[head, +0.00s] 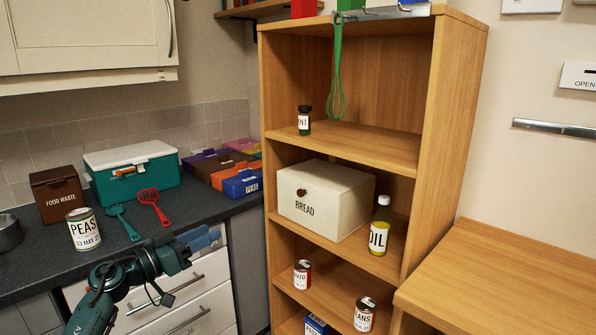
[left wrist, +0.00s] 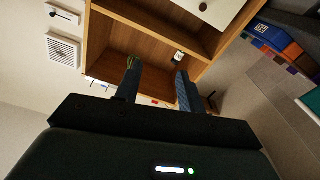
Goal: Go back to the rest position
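My left arm comes in from the lower left in the head view, in front of the counter's edge and drawers. My left gripper (head: 203,238) is at its end, with bluish fingers pointing right towards the shelf unit. In the left wrist view the two fingers of my left gripper (left wrist: 157,85) stand well apart, with nothing between them. The wooden shelf unit (left wrist: 120,38) shows beyond them. My right gripper is in neither view.
The dark counter (head: 160,212) holds a peas can (head: 83,230), a food waste box (head: 58,195), a teal-and-white box (head: 135,174) and utensils. The shelf unit (head: 440,130) holds a bread box (head: 325,199), an oil bottle (head: 380,228) and cans. A wooden surface (head: 510,280) is at right.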

